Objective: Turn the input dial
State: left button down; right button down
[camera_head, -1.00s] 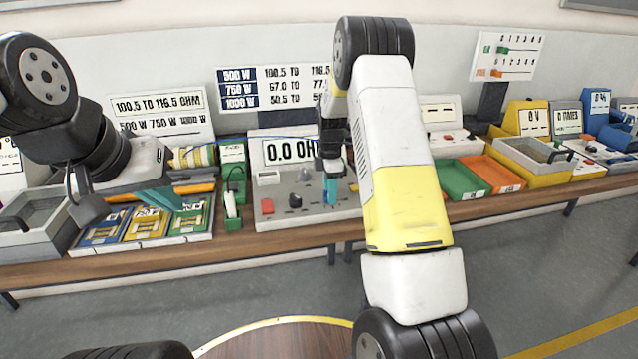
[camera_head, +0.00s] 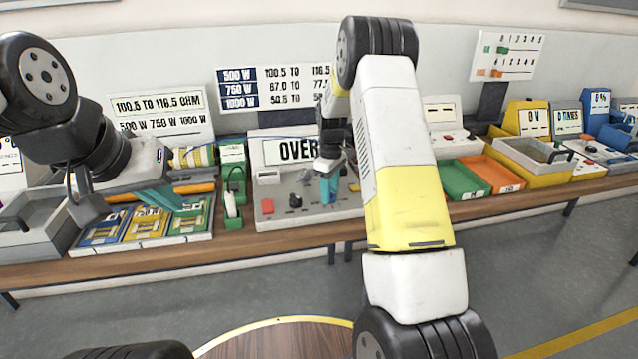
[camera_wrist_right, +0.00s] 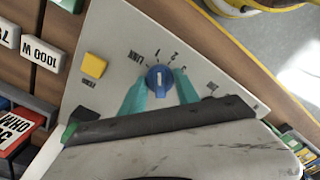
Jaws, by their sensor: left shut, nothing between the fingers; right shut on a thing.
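The input dial (camera_wrist_right: 158,80) is a round blue knob with a white pointer line, set on a pale panel with printed marks around it, in the right wrist view. The teal fingers of my right gripper (camera_wrist_right: 160,90) are shut on it, one on each side. In the head view my right gripper (camera_head: 328,187) reaches down onto the meter's sloping panel (camera_head: 270,215), and its fingers hide the dial. The meter's display (camera_head: 296,151) reads "OVER", partly hidden by my right arm. My left gripper (camera_head: 158,199) is shut and empty above the colored packets at the left.
A black knob (camera_head: 296,201) and a red button (camera_head: 268,205) sit left of my right gripper on the panel. A yellow button (camera_wrist_right: 94,66) is near the dial. Green (camera_head: 462,182) and orange (camera_head: 494,174) trays stand to the right on the bench.

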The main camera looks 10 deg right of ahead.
jog(key=m, duration=2.3)
dwell(0.6)
jog(key=c, duration=0.9)
grip_release()
notch_tip(320, 180, up, 8)
jog(key=shift+f, duration=0.1)
